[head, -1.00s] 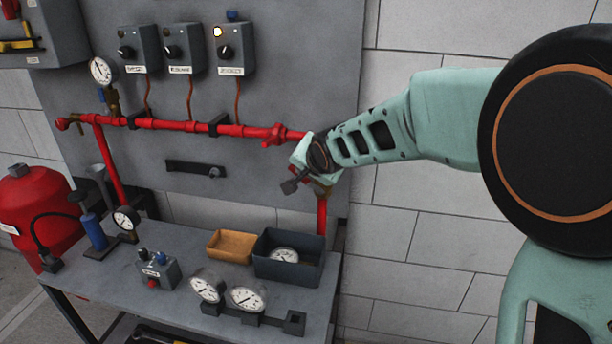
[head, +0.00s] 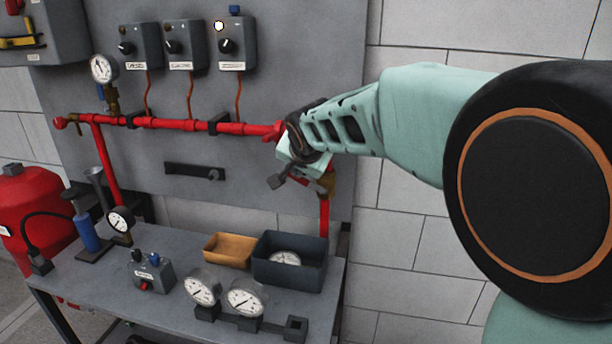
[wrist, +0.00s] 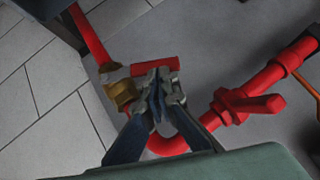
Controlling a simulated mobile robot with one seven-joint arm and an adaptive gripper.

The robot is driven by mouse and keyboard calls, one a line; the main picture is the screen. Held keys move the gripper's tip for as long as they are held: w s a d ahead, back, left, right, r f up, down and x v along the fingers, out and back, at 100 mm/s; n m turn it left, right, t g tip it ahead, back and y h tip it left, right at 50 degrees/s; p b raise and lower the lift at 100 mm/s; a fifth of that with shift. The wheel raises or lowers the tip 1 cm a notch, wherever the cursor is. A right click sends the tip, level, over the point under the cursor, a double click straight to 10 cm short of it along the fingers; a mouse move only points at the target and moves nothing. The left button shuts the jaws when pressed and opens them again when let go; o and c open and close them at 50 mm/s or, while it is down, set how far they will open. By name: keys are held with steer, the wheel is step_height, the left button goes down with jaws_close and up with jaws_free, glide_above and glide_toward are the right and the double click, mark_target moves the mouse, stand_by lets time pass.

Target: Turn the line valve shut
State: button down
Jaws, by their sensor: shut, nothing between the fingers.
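The line valve has a brass body (wrist: 122,92) at the lower end of the red pipe run, and it also shows in the head view (head: 331,186). A short red bar, seemingly its handle (wrist: 155,66), lies beside the brass body, just beyond my fingertips. My gripper (wrist: 158,88) is shut and empty, its fingertips close together beside the valve. In the wrist view the fingertips overlap the red bar's near edge; I cannot tell whether they touch it. In the head view my wrist covers the pipe's bend and part of the valve.
A red fitting (wrist: 250,105) sits on the pipe near my gripper. Below is a bench with a dark bin (head: 290,262), a wooden tray (head: 229,250) and gauges (head: 245,297). Control boxes (head: 237,45) hang above. The wall at right is bare.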

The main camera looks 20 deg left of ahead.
steer(key=a+f+h+b, duration=0.1)
steer(key=a+f+n+h+b, duration=0.1)
steer(key=f+b, duration=0.1)
steer(key=shift+n+h, duration=0.3)
steer(key=shift+h, duration=0.1)
steer(key=shift+a, duration=0.15)
stand_by(0.4)
